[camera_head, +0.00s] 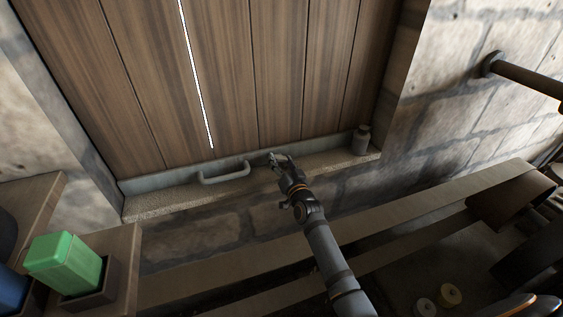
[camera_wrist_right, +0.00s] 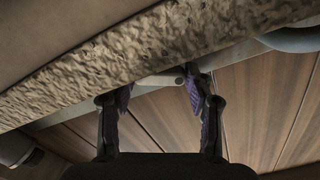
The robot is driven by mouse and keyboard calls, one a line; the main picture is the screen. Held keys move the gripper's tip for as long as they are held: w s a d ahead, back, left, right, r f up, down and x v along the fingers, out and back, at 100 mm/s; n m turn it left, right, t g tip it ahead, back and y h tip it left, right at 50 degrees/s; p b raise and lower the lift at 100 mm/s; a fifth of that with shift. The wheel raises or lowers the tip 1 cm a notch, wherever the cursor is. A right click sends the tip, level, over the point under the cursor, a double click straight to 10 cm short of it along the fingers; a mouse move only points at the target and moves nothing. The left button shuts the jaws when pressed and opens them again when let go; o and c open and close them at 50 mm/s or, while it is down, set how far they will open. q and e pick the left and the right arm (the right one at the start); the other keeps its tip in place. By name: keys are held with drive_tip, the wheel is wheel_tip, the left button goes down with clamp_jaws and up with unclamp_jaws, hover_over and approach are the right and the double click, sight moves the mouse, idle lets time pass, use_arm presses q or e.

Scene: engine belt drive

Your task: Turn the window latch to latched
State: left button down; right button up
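The window latch shows in the right wrist view as a small pale grey lever (camera_wrist_right: 160,80) with a rounded pin near its right end, on the frame just below the stone sill. My right gripper (camera_wrist_right: 157,88) is open, with its two dark purple-padded fingers on either side of the lever. The right fingertip is very close to the pin; I cannot tell if it touches. In the head view my right gripper (camera_head: 279,159) is at the bottom of the wooden window and hides most of the latch. I cannot tell the latch's exact angle. My left gripper is not in view.
A grey U-shaped handle (camera_head: 222,174) is on the frame left of my right gripper. A small jar (camera_head: 361,140) stands at the sill's (camera_head: 165,203) right end. A green block (camera_head: 66,261) sits in a holder at lower left. A dark pipe (camera_head: 525,75) juts from the right wall.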

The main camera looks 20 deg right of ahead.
drive_tip(key=shift+c, duration=0.8)
drive_tip(key=shift+f+n+b, duration=0.3)
drive_tip(key=shift+n+b, duration=0.65)
drive_tip(key=shift+n, duration=0.25)
drive_tip(key=shift+n+b, duration=0.35)
drive_tip(key=shift+n, duration=0.35)
drive_tip(key=shift+r+n, duration=0.25)
drive_tip(key=shift+n, duration=0.35)
drive_tip(key=o, duration=0.9)
